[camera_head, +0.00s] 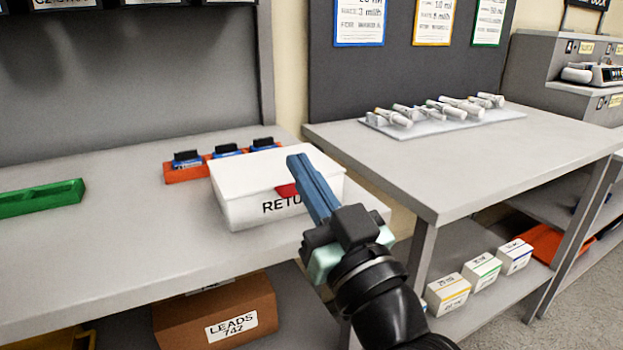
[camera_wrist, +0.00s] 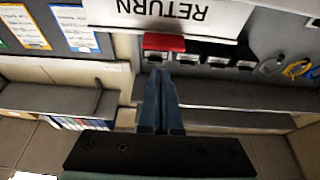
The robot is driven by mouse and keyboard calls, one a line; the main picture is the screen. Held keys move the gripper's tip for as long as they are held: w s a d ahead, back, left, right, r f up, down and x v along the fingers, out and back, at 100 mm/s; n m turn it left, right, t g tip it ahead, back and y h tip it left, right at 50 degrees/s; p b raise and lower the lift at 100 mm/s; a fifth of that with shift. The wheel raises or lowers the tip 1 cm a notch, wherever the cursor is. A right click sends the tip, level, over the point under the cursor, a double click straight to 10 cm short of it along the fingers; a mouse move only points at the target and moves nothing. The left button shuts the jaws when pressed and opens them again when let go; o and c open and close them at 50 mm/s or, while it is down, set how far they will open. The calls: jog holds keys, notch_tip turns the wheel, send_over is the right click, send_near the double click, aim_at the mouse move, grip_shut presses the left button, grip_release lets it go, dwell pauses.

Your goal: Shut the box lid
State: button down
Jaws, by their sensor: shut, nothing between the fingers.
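The white box (camera_head: 240,211) labelled RETURN stands on the left table near its right end. Its white lid (camera_head: 255,165) lies flat across the top and looks down; a small gap at the rim cannot be ruled out. A red tab (camera_head: 286,191) is at the lid's front edge. In the wrist view the label is upside down (camera_wrist: 130,8), with the red tab (camera_wrist: 165,42) just beyond my fingertips. My gripper (camera_head: 297,162) is shut and empty, its blue fingers overlapping the lid's right part and part of the label. Whether they touch the lid is unclear.
An orange rack (camera_head: 185,174) with dark-topped items stands behind the box, and a green tray (camera_head: 40,198) lies to the left. The right table (camera_head: 450,175) bears a tray of syringes (camera_head: 440,126). A brown LEADS box (camera_head: 180,320) is on the shelf below.

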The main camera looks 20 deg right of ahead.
jog(key=r+b+v, duration=0.1)
jog(key=b+v, duration=0.1)
jog(key=v, duration=0.8)
jog(key=a+r+t, duration=0.2)
jog(key=a+r, duration=0.6)
jog(key=r, duration=0.2)
jog(key=a+r+t, duration=0.3)
jog(key=a+r, duration=0.5)
jog(key=r, duration=0.3)
notch_tip(320, 180, up, 36)
jog(key=s+p, duration=0.1)
jog(key=p, duration=3.4)
jog(key=shift+a+h+p, duration=0.15)
jog(key=shift+h+p, duration=0.2)
jog(key=shift+h, duration=0.05)
jog(key=shift+s, duration=0.15)
